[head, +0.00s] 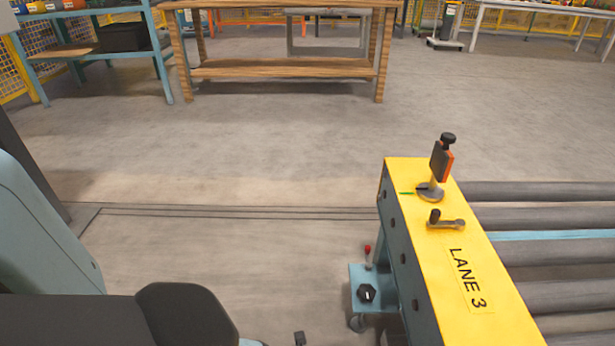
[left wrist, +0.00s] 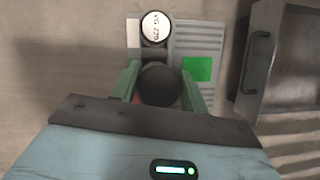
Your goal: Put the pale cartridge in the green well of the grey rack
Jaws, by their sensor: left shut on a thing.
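In the left wrist view my left gripper (left wrist: 162,82) has its two green fingers closed on the sides of a dark round-topped thing (left wrist: 160,85). I cannot tell the colour of its lower body. Just beyond it is a round piece with a pale, lettered top (left wrist: 155,27) and a dark side; this may be the pale cartridge. The green well (left wrist: 197,69) shows as a bright green square on the striped grey rack (left wrist: 203,36), to the right of the held thing. The head view shows neither the rack nor my grippers.
A grey box with a handle (left wrist: 291,60) stands right of the rack. In the head view, a yellow conveyor end labelled LANE 3 (head: 447,260) stands at right, with grey rollers (head: 555,250). A wooden bench (head: 280,70) stands at the back. The floor between is open.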

